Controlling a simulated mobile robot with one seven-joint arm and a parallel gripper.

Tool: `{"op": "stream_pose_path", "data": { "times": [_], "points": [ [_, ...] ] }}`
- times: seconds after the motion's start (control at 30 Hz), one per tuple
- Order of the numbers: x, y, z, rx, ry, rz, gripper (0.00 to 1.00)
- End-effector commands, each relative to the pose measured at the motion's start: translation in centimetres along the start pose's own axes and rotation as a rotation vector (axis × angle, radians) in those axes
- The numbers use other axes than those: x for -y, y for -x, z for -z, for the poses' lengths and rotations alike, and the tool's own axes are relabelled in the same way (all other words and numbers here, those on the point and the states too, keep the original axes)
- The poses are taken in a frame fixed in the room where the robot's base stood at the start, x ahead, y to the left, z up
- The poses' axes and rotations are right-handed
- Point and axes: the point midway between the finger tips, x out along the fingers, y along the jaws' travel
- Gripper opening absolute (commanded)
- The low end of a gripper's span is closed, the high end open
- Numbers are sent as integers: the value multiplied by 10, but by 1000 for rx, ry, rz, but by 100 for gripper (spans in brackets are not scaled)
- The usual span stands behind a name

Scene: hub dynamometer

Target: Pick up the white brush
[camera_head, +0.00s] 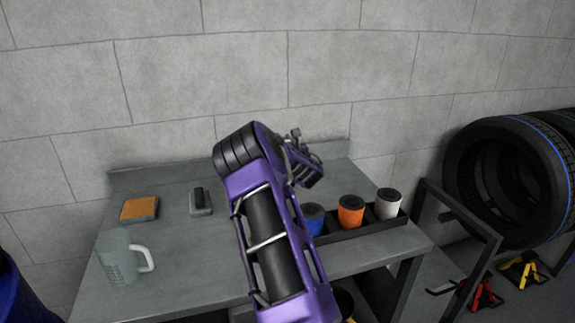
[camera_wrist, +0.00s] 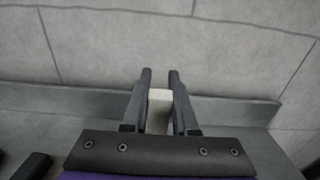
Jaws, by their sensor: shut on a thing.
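My gripper (camera_wrist: 160,76) is in the wrist view with its two dark fingers close together, shut on a pale, whitish block, which I take to be the white brush (camera_wrist: 160,104). Only a small part of it shows between the fingers; the rest is hidden. In the head view my gripper (camera_head: 304,168) is above the back of the grey workbench (camera_head: 185,255), partly covered by my purple arm. I cannot make out the brush clearly in that view.
On the bench are an orange-topped block (camera_head: 139,208), a grey block with a dark handle (camera_head: 200,203) and a clear jug (camera_head: 117,258). At right, a dark tray (camera_head: 345,236) holds blue, orange (camera_head: 351,212) and white (camera_head: 388,204) cups. The wall (camera_head: 330,70) is close behind.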

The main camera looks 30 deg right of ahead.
Motion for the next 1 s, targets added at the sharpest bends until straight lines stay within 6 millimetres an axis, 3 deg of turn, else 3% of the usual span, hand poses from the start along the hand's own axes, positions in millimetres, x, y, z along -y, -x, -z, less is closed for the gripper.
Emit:
{"op": "stream_pose_path", "data": {
  "times": [0.87,1.0],
  "points": [
    [0,0,-1,1,0,0,0],
    [0,0,-11,3,1,-1,0]
  ]
}}
